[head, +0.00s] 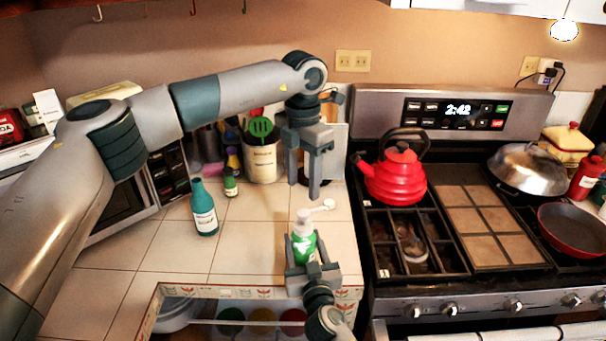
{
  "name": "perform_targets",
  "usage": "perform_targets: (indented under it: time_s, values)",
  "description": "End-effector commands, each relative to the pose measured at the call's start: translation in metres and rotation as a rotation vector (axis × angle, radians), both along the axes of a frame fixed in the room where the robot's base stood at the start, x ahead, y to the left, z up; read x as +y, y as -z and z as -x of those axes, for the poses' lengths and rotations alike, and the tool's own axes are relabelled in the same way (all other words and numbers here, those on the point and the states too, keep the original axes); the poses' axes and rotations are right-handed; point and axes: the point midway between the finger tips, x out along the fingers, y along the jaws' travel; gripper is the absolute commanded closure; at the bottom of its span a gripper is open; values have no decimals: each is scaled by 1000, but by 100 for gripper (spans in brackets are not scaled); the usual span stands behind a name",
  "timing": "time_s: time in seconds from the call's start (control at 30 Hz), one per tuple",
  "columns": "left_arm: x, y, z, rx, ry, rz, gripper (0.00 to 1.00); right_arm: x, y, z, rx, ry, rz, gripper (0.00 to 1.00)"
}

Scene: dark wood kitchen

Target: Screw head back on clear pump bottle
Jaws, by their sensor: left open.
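The clear pump bottle (303,245) stands upright near the front edge of the tiled counter, with green showing in its body. Its white top (302,216) points up. A white pump nozzle (322,207) shows to the right of the top; I cannot tell whether it is joined to the bottle or lies behind it. My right gripper (305,248) comes from the front edge, with its fingers shut on both sides of the bottle body. My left gripper (303,188) is open and empty, fingers pointing down, above and behind the bottle top.
A teal bottle (204,210) and a small green bottle (230,183) stand to the left. A utensil crock (263,162) is behind. The stove with a red kettle (397,178) is on the right. An open drawer (240,322) lies below the counter. Tiles between are clear.

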Motion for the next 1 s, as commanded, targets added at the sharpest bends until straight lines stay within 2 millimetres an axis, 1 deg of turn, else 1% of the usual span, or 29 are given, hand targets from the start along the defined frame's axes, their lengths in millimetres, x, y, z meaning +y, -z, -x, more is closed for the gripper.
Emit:
perform_targets:
  time_s: [0.03, 0.17, 0.4, 0.6, 0.8, 1.0]
  values:
    - [0, 7, 1, 3, 0, -2, 53, 0, 0, 0, 0, 0, 0, 100]
    - [0, 26, 1, 4, 0, -1, 53, 0, 0, 0, 0, 0, 0, 100]
    - [0, 65, 1, 4, -1, -2, 53, 0, 0, 0, 0, 0, 0, 100]
    - [0, 89, 1, 4, -1, -1, 53, 0, 0, 0, 0, 0, 0, 100]
    - [0, 101, 0, 1, -1, 0, 53, 0, 0, 0, 0, 0, 0, 100]
    - [0, 103, 0, 1, -1, 0, 53, 0, 0, 0, 0, 0, 0, 100]
